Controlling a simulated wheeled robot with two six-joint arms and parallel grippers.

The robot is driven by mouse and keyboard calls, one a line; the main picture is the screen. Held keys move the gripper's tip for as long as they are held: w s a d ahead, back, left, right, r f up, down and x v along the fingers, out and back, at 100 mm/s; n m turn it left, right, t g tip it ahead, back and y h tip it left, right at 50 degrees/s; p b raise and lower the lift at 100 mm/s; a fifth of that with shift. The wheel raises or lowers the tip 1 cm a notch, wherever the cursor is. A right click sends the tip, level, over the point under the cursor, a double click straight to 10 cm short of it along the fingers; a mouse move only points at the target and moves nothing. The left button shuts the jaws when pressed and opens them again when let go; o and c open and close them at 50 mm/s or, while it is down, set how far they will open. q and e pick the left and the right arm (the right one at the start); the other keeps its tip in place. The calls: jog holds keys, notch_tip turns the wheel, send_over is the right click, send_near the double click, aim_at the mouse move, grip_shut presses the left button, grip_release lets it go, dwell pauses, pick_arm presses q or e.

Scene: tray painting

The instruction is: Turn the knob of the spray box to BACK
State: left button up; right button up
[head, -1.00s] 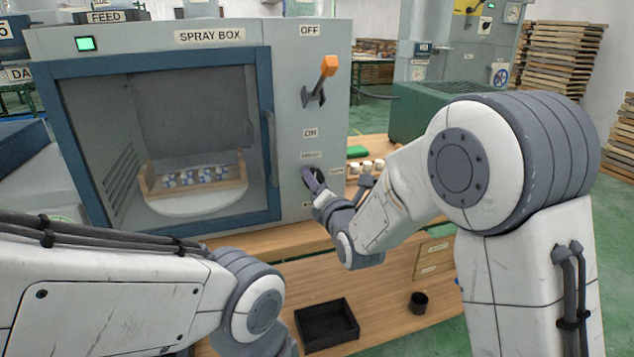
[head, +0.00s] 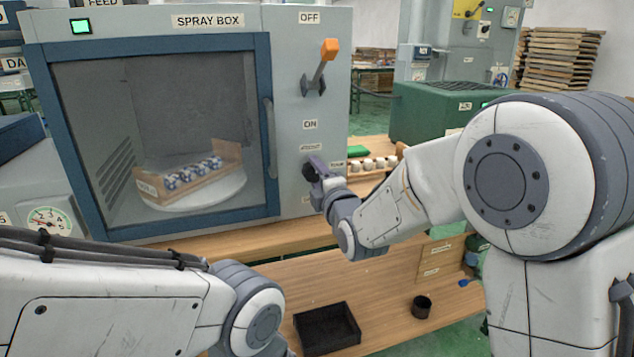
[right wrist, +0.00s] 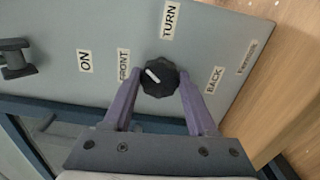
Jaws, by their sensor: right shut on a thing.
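The spray box (head: 335,120) stands at left, with its glass door shut. Its black knob (right wrist: 160,78) is low on the front panel. The FRONT, TURN and BACK labels surround it in the right wrist view. The knob's white mark points to the upper left there, toward FRONT rather than BACK (right wrist: 213,80). My right gripper (right wrist: 158,80) has its purple fingers on either side of the knob, shut on it. The right gripper also shows in the head view (head: 316,168), covering most of the knob. My left arm is at lower left; its gripper is out of view.
The orange-tipped lever (head: 329,50) is up toward OFF. Behind the glass, a wooden tray (head: 222,152) with blue-and-white pieces sits on a round turntable (head: 205,200). A black bin (head: 327,328) and a small black cup (head: 421,306) are lower down. A green box (head: 430,112) stands behind.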

jog(key=m+b, duration=0.1)
jog(key=m, duration=0.2)
jog(key=shift+f+m+b, duration=0.2)
jog(key=shift+m+b, duration=0.2)
jog(key=m+b, duration=0.1)
jog(key=m, duration=0.2)
jog(key=shift+m+b, duration=0.3)
jog(key=shift+b, duration=0.05)
jog(key=m+b, duration=0.3)
jog(key=m, duration=0.3)
jog(key=shift+f, duration=0.1)
jog(key=m+b, duration=0.3)
jog(key=m, duration=0.4)
jog(key=shift+a+m, duration=0.1)
jog(key=shift+m, duration=0.2)
jog(key=m+b, duration=0.1)
jog(key=m, duration=0.3)
jog(key=shift+b, duration=0.4)
jog(key=shift+m+b, duration=0.5)
jog(key=shift+m, duration=0.8)
jog(key=o, duration=1.4)
jog(key=shift+c, duration=0.2)
